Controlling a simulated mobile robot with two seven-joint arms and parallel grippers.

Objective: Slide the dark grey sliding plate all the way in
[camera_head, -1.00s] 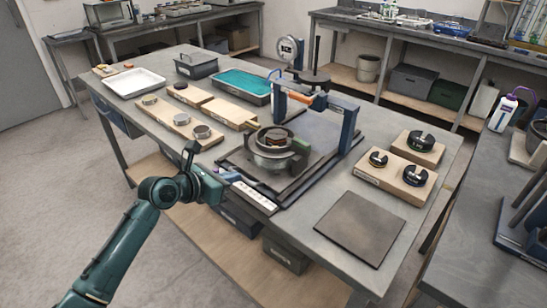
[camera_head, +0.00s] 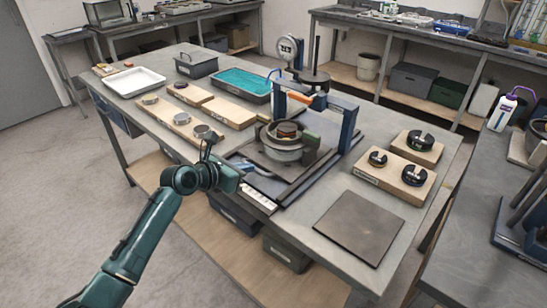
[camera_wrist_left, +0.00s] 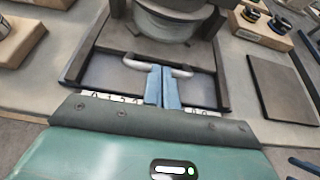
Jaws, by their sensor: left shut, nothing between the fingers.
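The dark grey sliding plate (camera_wrist_left: 118,38) lies between dark rails on the bench, with a round grey pot (camera_head: 282,147) on it. A pale bar handle (camera_wrist_left: 138,65) is at its near edge in the left wrist view. My left gripper (camera_wrist_left: 163,70) is shut and empty, its blue fingertips at the middle of the handle. They look to be against the bar, but I cannot be sure of contact. In the head view my left gripper (camera_head: 243,172) is at the near side of the rails, its tips partly hidden. My right gripper is not in view.
A blue-posted frame (camera_head: 348,130) stands over the plate's far side. Wooden blocks with round weights (camera_head: 396,176) and a flat dark square plate (camera_head: 358,228) are at right. Wooden boards (camera_head: 228,111) and a teal-filled tray (camera_head: 244,84) are at left and behind.

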